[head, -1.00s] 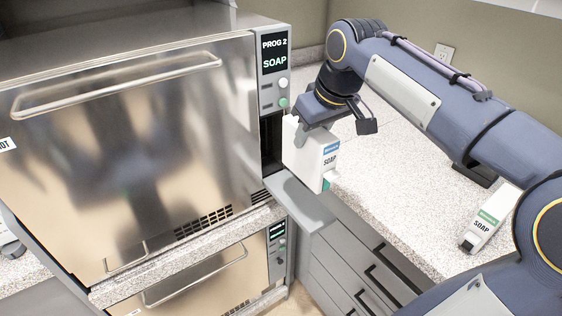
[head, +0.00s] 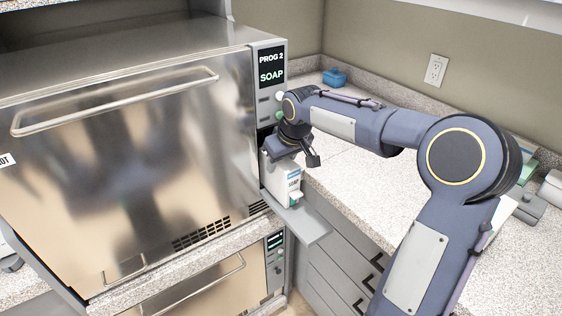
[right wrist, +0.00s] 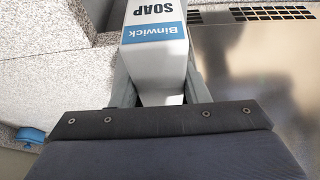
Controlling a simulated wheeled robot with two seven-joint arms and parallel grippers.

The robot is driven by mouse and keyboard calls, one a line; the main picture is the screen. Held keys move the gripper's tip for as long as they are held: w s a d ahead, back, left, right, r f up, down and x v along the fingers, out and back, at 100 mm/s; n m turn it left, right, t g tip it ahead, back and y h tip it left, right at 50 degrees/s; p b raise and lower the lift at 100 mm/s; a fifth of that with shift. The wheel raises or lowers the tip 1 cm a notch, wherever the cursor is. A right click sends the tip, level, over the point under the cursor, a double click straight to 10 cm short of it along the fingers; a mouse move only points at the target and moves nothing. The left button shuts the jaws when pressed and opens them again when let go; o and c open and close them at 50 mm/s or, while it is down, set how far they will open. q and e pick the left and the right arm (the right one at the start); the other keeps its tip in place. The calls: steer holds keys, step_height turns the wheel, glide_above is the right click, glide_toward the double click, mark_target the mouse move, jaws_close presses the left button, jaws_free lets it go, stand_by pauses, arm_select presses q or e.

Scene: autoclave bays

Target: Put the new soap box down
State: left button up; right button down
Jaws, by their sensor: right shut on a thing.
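The new soap box (head: 282,180) is white with a blue label and a green piece low on its front. It stands upright in the slot beside the upper autoclave, at the grey ledge (head: 306,224). I cannot tell whether its base touches the ledge. My right gripper (head: 287,158) is shut on its top from above. In the right wrist view the box (right wrist: 155,60) sits between the two fingers, with its "Binwick SOAP" label showing. My left gripper is not in view.
The upper autoclave (head: 130,150) is close on the left, its panel (head: 271,66) reading "PROG 2 SOAP". The speckled counter (head: 350,190) lies to the right, with a blue container (head: 335,77) at the back. My right arm hides part of the counter's right side.

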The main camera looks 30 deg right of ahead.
steer(key=c, duration=0.8)
jaws_free()
steer(key=v, duration=1.1)
steer(key=shift+r, duration=0.1)
steer(key=s+a+f+m+y, duration=0.1)
steer(key=s+a+f, duration=0.3)
steer(key=s, duration=0.4)
steer(key=s+a+f+y, duration=0.1)
steer(key=s+a+f, duration=0.3)
steer(key=s, duration=0.4)
steer(key=s+a+f+m+t+y, duration=0.1)
steer(key=s+a+f, duration=0.3)
steer(key=s, duration=0.5)
steer(key=shift+f+m, duration=0.3)
steer(key=shift+f, duration=0.35)
